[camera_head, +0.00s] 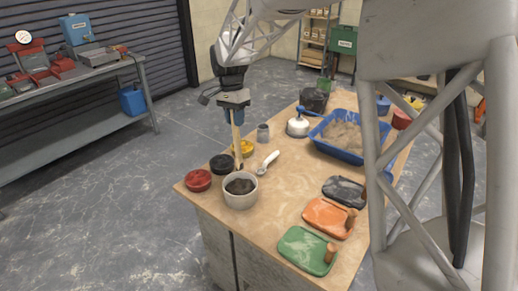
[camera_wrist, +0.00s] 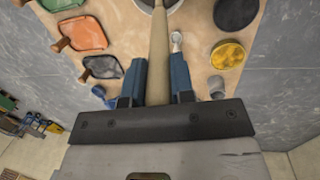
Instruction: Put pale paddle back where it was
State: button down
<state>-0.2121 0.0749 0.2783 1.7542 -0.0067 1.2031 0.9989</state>
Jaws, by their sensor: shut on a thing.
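My gripper (camera_head: 236,113) is shut on the handle of the pale paddle (camera_head: 236,140) and holds it upright, pointing down. In the wrist view my gripper (camera_wrist: 159,85) has its blue fingers on both sides of the paddle (camera_wrist: 158,45). A pale round tub (camera_head: 241,202) with dark mortar (camera_head: 240,186) stands near the table's front left edge. The paddle's lower end is at the tub's far side; I cannot tell whether it is inside or behind the rim. The tub's rim also shows at the top of the wrist view (camera_wrist: 146,6).
Red (camera_head: 198,180), black (camera_head: 221,164) and yellow (camera_head: 245,148) round pots stand around the tub. A white scoop (camera_head: 268,162) and grey cup (camera_head: 263,133) are close by. Green (camera_head: 300,250), orange (camera_head: 322,217) and black (camera_head: 345,190) trays and a blue sand tray (camera_head: 325,146) lie right.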

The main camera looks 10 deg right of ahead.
jog(key=w+d, duration=0.4)
jog(key=w, duration=0.6)
jog(key=w+d+t, duration=0.1)
jog(key=w+d, duration=0.4)
jog(key=w, duration=0.5)
jog(key=w+d+f+t, duration=0.1)
jog(key=w+d, duration=0.3)
jog(key=w, duration=0.7)
jog(key=shift+d, duration=0.35)
jog(key=shift+f, duration=0.1)
jog(key=shift+f, duration=2.55)
jog(key=shift+f, duration=2.5)
jog(key=c, duration=1)
grip_release()
jog(key=shift+o, duration=0.2)
